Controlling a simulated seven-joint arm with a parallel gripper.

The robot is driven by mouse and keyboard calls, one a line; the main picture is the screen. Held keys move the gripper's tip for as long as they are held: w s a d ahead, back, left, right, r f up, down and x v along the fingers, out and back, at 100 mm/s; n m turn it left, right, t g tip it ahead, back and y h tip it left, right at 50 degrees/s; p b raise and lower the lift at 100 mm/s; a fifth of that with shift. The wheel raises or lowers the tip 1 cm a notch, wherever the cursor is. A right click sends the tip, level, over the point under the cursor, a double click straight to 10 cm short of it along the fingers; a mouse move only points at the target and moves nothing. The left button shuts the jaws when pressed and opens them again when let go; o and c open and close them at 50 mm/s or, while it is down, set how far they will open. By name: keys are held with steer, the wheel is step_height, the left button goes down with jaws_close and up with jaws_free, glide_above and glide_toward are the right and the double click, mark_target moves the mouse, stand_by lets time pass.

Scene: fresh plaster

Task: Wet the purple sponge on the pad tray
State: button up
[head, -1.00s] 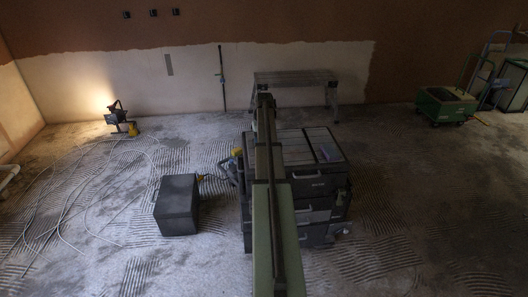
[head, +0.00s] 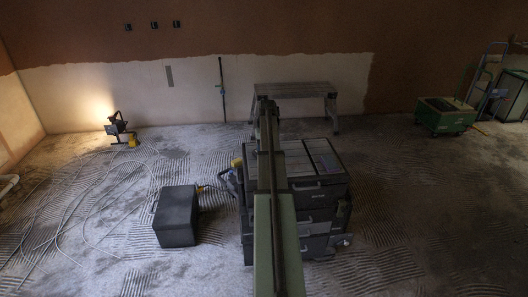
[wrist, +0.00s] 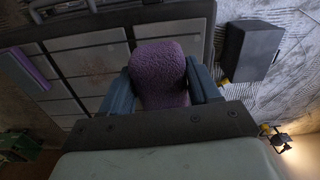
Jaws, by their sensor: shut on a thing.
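In the wrist view my gripper (wrist: 160,88) is shut on a rounded, rough purple sponge (wrist: 160,65), with one blue-grey finger on each side. Beyond it is the top of the dark tool chest (wrist: 88,52), divided into pale panels. A flat purple-lilac pad (wrist: 27,68) lies in a narrow strip at the left, which looks like the pad tray (wrist: 58,108). The sponge looks apart from that strip; its height above the chest is unclear. In the head view my arm hides the gripper and sponge; the chest top (head: 302,160) shows beside it.
A black box (head: 176,216) stands on the floor left of the chest. A work platform (head: 300,90) stands behind it. A lit lamp (head: 118,128) and loose cables are at the left. A green cart (head: 445,113) is at the right. Floor right of the chest is clear.

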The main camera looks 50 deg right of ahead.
steer(key=s+d+m, duration=0.3)
steer(key=s+d, duration=1.3)
steer(key=s, duration=0.2)
steer(key=n, duration=0.1)
glide_above(331, 163)
steer(key=shift+f+n, duration=0.2)
steer(key=shift+n, duration=0.9)
steer(key=shift+f, duration=3)
steer(key=shift+f, duration=0.5)
steer(key=shift+r, duration=0.1)
step_height(331, 163, up, 7)
